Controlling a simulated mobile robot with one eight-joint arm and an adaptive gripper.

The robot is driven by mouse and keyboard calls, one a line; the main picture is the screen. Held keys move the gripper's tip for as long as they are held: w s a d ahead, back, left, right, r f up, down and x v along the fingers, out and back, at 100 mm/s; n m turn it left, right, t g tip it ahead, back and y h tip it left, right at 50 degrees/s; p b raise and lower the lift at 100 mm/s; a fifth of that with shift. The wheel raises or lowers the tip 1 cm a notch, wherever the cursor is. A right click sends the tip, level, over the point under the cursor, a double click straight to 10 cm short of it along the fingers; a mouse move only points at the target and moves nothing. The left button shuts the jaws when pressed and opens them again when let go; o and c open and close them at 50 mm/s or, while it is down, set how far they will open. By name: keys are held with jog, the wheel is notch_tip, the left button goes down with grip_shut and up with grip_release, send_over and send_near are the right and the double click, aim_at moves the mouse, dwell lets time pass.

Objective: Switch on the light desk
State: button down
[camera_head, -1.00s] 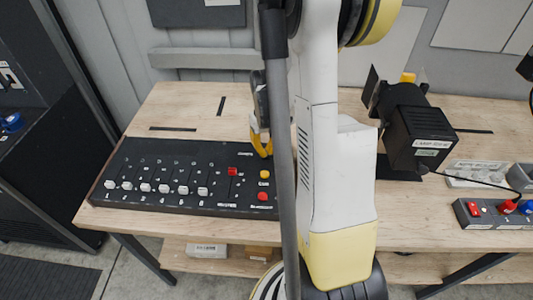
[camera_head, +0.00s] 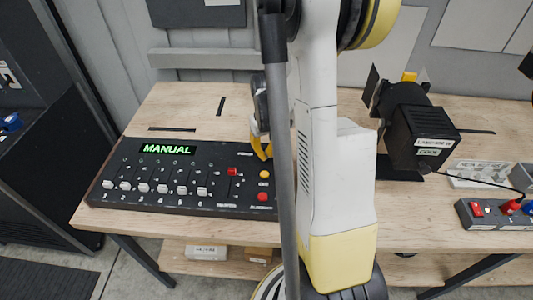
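The light desk (camera_head: 180,209) is a black console on the wooden table, left of my arm. Its display (camera_head: 167,149) is lit and reads "MANUAL" in green. It has a row of white sliders, a red slider (camera_head: 232,172), a yellow button (camera_head: 264,174) and a red button (camera_head: 262,197). My gripper (camera_head: 262,151) has yellow fingers and is at the desk's back right corner. My arm's grey tube partly hides it, so its opening and any contact with the desk cannot be made out.
A black stage lamp (camera_head: 415,127) stands on the table to the right of my arm. A power strip (camera_head: 492,213) with a red switch and plugs lies at the right front.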

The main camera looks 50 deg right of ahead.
jog(key=shift+r+p, duration=2.45)
jog(key=shift+r, duration=1.15)
jog(key=a+r+n+t+h+b, duration=0.1)
jog(key=a+r+t+b, duration=0.15)
jog(key=a, duration=0.45)
jog(key=a+r+n+t+b, duration=0.1)
jog(key=a+r+b, duration=0.2)
jog(key=a, duration=0.3)
jog(key=s+a+n+t+y+b, duration=0.1)
jog(key=s+a+b, duration=0.4)
jog(key=a, duration=0.7)
jog(key=n+t, duration=0.1)
jog(key=t, duration=0.1)
jog(key=shift+s+a+r+t, duration=0.15)
jog(key=shift+s+a+t, duration=0.1)
jog(key=shift+t, duration=0.1)
